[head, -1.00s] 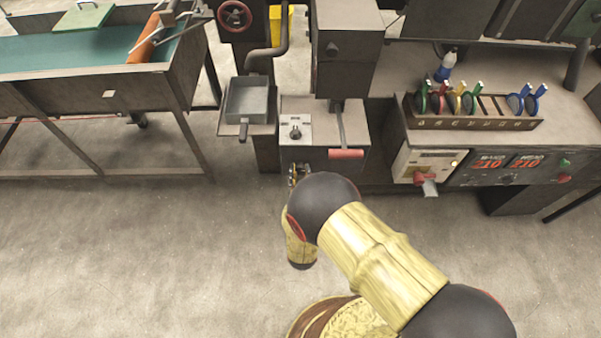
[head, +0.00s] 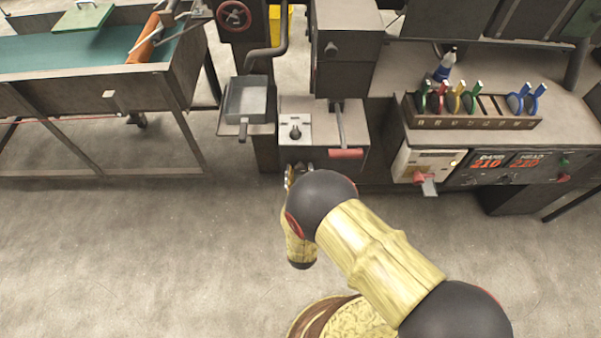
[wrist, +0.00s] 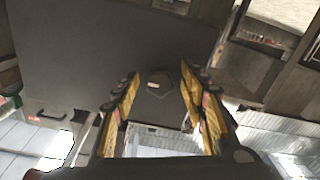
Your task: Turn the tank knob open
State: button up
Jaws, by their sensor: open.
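In the head view a small dark knob (head: 295,132) sits on a pale plate on top of a dark tank-like box (head: 318,108). I take it as the tank knob. My gripper (head: 298,170) is mostly hidden behind my arm's dark joint, by the box's lower front and below the pale plate. In the wrist view my gripper (wrist: 158,78) is open, with yellow fingers apart. A dark angular piece (wrist: 155,105) with a small pale mark shows between them against a grey panel. I cannot tell whether it is the knob, or whether anything touches the fingers.
A red-gripped lever (head: 345,153) sticks out right of the pale plate. A grey square pan (head: 247,100) stands to the left. A rack (head: 475,122) of coloured-handled tools and a control panel (head: 508,165) are on the right. The floor in front is clear.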

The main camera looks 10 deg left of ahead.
jog(key=shift+s, duration=0.15)
jog(key=v, duration=1.1)
jog(key=shift+s, duration=0.35)
jog(key=shift+f, duration=0.1)
